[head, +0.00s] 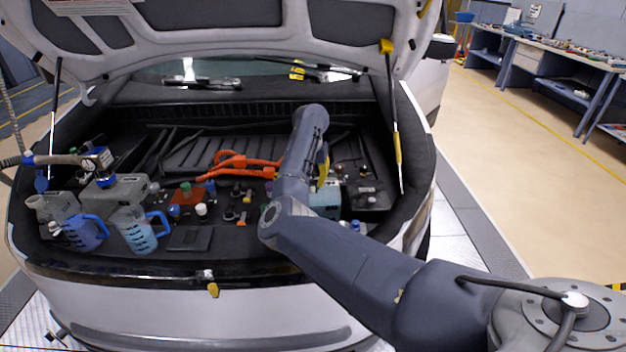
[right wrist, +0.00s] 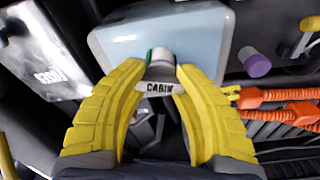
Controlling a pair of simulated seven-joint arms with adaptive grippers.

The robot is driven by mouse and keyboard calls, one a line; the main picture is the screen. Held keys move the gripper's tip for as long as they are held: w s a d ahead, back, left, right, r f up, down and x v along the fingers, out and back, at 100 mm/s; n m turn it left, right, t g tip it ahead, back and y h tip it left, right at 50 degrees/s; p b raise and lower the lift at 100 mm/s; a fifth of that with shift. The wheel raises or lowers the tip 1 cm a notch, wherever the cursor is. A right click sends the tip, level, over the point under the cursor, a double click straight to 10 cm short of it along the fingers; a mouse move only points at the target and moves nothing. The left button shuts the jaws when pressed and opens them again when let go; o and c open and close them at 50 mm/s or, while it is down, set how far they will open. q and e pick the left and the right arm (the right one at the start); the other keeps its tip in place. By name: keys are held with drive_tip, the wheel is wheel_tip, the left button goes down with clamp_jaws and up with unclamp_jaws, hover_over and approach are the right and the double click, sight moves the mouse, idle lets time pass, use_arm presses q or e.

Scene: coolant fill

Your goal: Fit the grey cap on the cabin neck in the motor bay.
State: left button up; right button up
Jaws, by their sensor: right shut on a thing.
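In the right wrist view, the yellow fingers of my right gripper (right wrist: 162,74) are closed around the small grey cap (right wrist: 160,69). The cap is at the near edge of a pale blue tank (right wrist: 125,38), just above a label reading CABIN (right wrist: 160,88). The fingers hide the cap's sides, and I cannot tell whether it sits on the cabin neck or just above it. In the head view my right gripper (head: 322,172) is over the right side of the motor bay, by the pale blue tank (head: 325,203), and my arm hides the cap. My left gripper is not in view.
A purple cap (right wrist: 257,65) and orange cables (right wrist: 285,95) lie right of the tank in the wrist view. Blue-handled jugs (head: 138,230) stand at the bay's left. The raised hood (head: 270,25) hangs above, with a strut (head: 394,120) at the right.

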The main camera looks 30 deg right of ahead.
drive_tip(key=shift+s+a+f, duration=0.1)
drive_tip(key=shift+a+f, duration=0.05)
drive_tip(key=shift+f, duration=0.25)
drive_tip(key=shift+m, duration=1.6)
drive_tip(key=o, duration=1)
drive_tip(key=shift+o, duration=0.3)
drive_tip(key=shift+r, duration=0.2)
